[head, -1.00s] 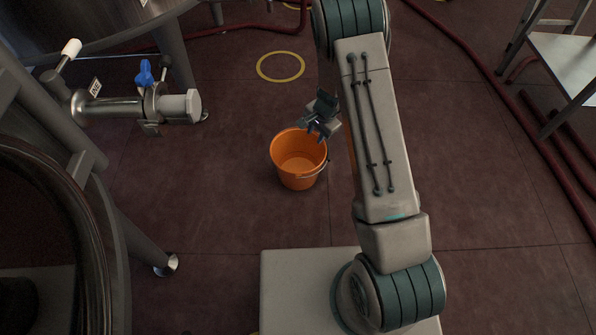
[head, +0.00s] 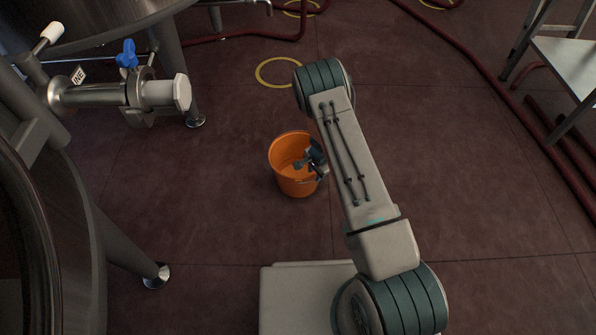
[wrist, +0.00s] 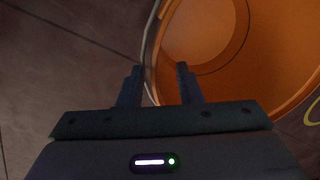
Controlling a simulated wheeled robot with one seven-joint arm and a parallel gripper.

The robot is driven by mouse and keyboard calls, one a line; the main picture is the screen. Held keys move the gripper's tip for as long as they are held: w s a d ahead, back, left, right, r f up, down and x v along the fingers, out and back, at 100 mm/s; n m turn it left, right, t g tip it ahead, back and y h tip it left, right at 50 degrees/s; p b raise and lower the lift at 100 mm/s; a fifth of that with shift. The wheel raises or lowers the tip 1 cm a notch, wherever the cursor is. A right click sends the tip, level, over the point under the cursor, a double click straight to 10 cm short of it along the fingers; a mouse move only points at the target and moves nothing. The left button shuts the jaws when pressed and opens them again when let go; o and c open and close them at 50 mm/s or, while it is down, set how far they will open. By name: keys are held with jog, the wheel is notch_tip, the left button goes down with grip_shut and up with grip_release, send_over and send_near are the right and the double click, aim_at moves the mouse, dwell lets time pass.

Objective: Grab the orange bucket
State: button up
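The orange bucket (head: 290,178) stands upright on the dark red floor, left of my arm in the head view. It looks empty inside. My gripper (head: 304,163) is at the bucket's right rim in the head view. In the wrist view my gripper (wrist: 158,75) is open, with its two fingers apart. The bucket (wrist: 275,60) fills the upper right there. Its rim and thin metal handle pass between the fingers, with one finger over the outside and the other over the inside. I cannot tell whether either finger touches the rim.
A steel tank with a valve (head: 125,92) and legs stands at the left. A yellow ring (head: 279,85) marks the floor behind the bucket. Red hoses (head: 470,55) lie at the back and right, near a metal stand (head: 570,65). The floor around the bucket is clear.

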aim_at(314, 177)
jog(key=f+b, duration=0.2)
jog(key=f, duration=0.1)
jog(key=f+b, duration=0.1)
jog(key=f, duration=0.1)
jog(key=shift+w+a+f, duration=0.15)
jog(key=shift+w, duration=0.15)
grip_shut()
dwell(1.1)
